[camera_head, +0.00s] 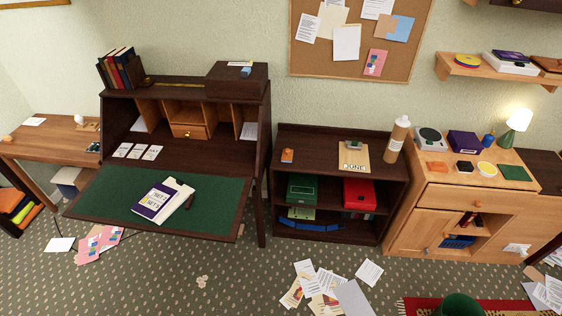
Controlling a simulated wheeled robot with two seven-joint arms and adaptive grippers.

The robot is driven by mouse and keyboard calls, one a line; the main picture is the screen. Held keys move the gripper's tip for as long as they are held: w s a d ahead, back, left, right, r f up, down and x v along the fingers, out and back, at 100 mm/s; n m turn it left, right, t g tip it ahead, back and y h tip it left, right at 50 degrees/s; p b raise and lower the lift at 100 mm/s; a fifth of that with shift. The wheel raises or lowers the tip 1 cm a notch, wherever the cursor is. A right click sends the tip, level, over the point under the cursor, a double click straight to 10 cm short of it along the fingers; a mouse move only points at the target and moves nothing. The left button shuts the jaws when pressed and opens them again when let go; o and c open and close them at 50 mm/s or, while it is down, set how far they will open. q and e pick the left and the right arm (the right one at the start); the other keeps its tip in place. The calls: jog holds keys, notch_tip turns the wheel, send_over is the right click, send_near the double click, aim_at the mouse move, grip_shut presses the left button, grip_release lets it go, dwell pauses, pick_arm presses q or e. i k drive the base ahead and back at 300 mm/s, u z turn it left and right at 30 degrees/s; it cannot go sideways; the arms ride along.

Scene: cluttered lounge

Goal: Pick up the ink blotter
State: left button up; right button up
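I cannot tell for sure which object is the ink blotter. One small candidate is the blue and pale item (246,71) on the dark box on top of the secretary desk. Another is the small greenish item (354,145) at the top of the clipboard (354,160) on the dark low shelf. A small orange-brown item (287,155) lies on the same shelf top, to the left. The secretary desk's green writing surface (110,192) is folded down and bears a purple and white book (155,200) and papers. Neither of my grippers shows in this view.
A wooden table (50,145) stands at left. The low shelf (330,135) also bears a tall bottle (397,138). A light wood cabinet (450,190) at right holds a lit lamp (517,122) and several small items. Loose papers (350,298) and a green bin (458,305) occupy the floor.

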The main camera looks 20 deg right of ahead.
aim_at(287, 156)
jog(key=z, duration=0.55)
jog(key=i, duration=0.6)
jog(key=z, duration=0.55)
jog(key=i, duration=0.65)
jog(key=u, duration=0.75)
jog(key=i, duration=0.6)
jog(key=u, duration=0.6)
